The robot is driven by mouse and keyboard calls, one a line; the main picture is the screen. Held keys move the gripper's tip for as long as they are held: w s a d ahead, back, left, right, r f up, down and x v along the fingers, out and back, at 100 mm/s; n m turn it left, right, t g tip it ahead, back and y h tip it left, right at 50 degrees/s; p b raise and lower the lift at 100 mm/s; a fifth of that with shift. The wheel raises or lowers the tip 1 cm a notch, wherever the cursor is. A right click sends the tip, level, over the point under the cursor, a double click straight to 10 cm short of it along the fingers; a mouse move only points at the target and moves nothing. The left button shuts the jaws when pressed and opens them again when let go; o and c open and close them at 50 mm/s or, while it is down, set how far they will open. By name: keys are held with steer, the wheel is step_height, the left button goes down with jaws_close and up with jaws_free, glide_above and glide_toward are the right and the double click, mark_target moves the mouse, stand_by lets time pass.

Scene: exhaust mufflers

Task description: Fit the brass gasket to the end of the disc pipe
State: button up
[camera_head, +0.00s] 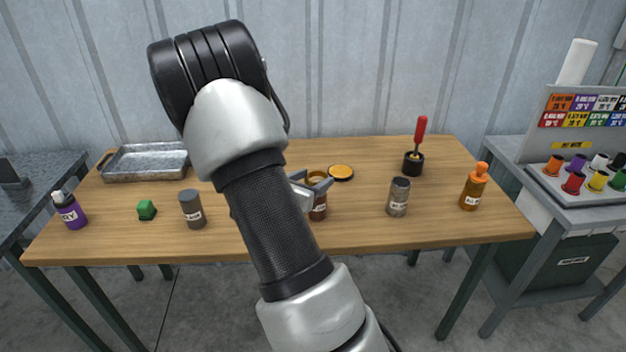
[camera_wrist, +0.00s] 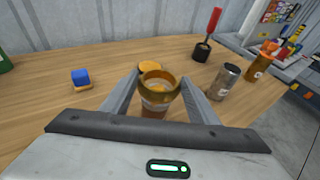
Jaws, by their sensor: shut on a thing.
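An amber-brown, open-topped jar with a brass-coloured rim (camera_head: 318,211) is between the fingers of my gripper (camera_head: 311,184). In the wrist view the jar (camera_wrist: 157,101) sits upright between the two grey fingers (camera_wrist: 160,84), which are shut on it. It appears to be at table level; its base is partly hidden, so I cannot tell if it touches the table. A flat, round, golden disc (camera_head: 341,172) lies on the table just behind it, and shows in the wrist view (camera_wrist: 149,66). I see nothing plainly recognisable as a pipe.
A grey shaker (camera_head: 398,198), an orange bottle (camera_head: 473,190) and a red-handled tool in a black cup (camera_head: 413,164) stand right. A dark grey can (camera_head: 192,211), green block (camera_head: 147,210), purple bottle (camera_head: 69,212) and metal tray (camera_head: 145,175) are left. A blue-topped block (camera_wrist: 81,75) shows in the wrist view.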

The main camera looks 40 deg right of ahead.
steer(key=shift+f+b, duration=0.9)
steer(key=shift+b, duration=0.1)
stand_by(0.4)
stand_by(0.5)
steer(key=o, duration=1.1)
steer(key=p+v, duration=0.1)
steer(key=v, duration=1.6)
steer(key=shift+s+a+r, duration=0.1)
steer(key=shift+a+r, duration=0.05)
steer(key=shift+a, duration=0.05)
